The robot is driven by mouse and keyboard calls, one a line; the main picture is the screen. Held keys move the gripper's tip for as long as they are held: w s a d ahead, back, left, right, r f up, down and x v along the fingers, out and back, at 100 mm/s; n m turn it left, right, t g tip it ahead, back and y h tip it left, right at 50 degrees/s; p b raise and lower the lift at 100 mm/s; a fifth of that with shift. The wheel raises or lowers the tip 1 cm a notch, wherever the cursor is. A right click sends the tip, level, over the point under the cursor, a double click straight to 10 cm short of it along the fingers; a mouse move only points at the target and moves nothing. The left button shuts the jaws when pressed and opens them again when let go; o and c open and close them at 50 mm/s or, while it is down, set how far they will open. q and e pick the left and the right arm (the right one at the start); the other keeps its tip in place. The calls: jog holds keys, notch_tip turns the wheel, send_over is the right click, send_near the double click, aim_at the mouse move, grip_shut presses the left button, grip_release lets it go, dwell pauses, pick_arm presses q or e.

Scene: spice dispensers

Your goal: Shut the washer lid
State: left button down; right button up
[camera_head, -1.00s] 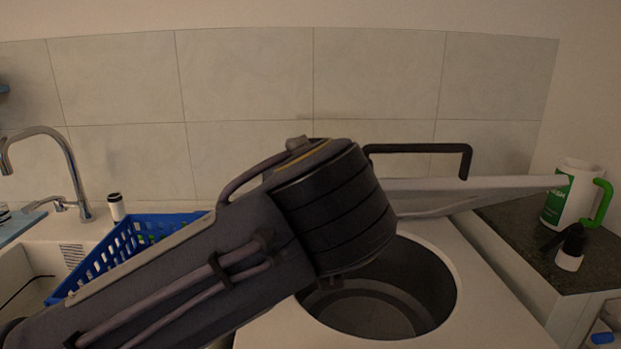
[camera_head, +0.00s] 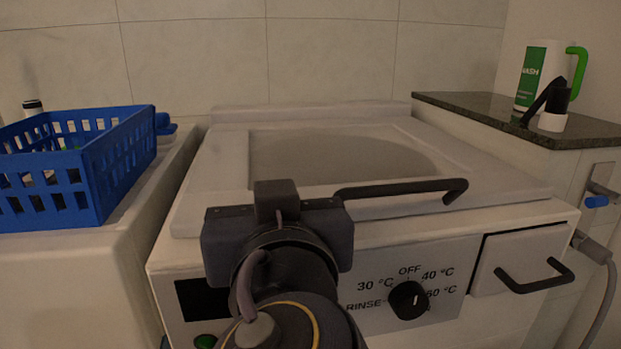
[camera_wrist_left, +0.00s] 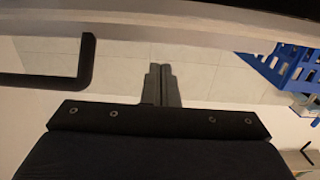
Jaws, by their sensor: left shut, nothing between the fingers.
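The washer (camera_head: 300,262) stands in the middle of the head view. Its pale lid (camera_head: 215,165), with a greyish window panel, lies down over the tub opening, flat or nearly so; I cannot tell if a small gap is left. The dark lid handle (camera_head: 400,188) is at the front edge, and it also shows in the left wrist view (camera_wrist_left: 85,60). My left gripper (camera_head: 278,200) is at the lid's front edge, left of the handle. Its fingers (camera_wrist_left: 163,78) are shut and empty in the left wrist view; contact with the lid is unclear. My right gripper is not in view.
A blue basket (camera_head: 75,170) stands left of the washer. The front panel has a dial (camera_head: 408,299) and a drawer with a handle (camera_head: 535,278). A detergent jug (camera_head: 538,75) and a small black-and-white bottle (camera_head: 553,120) stand on the dark counter at right.

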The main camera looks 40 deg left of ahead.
pick_arm(q)
jog(key=shift+f+b, duration=1)
jog(key=shift+f, duration=1.25)
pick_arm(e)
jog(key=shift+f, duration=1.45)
pick_arm(q)
jog(key=r+p, duration=0.1)
jog(key=r, duration=0.1)
jog(key=r+p, duration=0.1)
jog(key=r, duration=0.1)
jog(key=s+d+r+p, duration=0.1)
jog(key=r, duration=0.1)
jog(key=s+d+f+p, duration=0.1)
jog(key=s+d+f, duration=0.2)
jog(key=s+d, duration=0.2)
jog(key=shift+d+p, duration=0.3)
jog(key=shift+d, duration=0.5)
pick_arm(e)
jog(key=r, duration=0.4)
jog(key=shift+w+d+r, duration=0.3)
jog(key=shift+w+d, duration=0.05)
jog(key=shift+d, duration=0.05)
pick_arm(q)
jog(key=shift+s, duration=0.1)
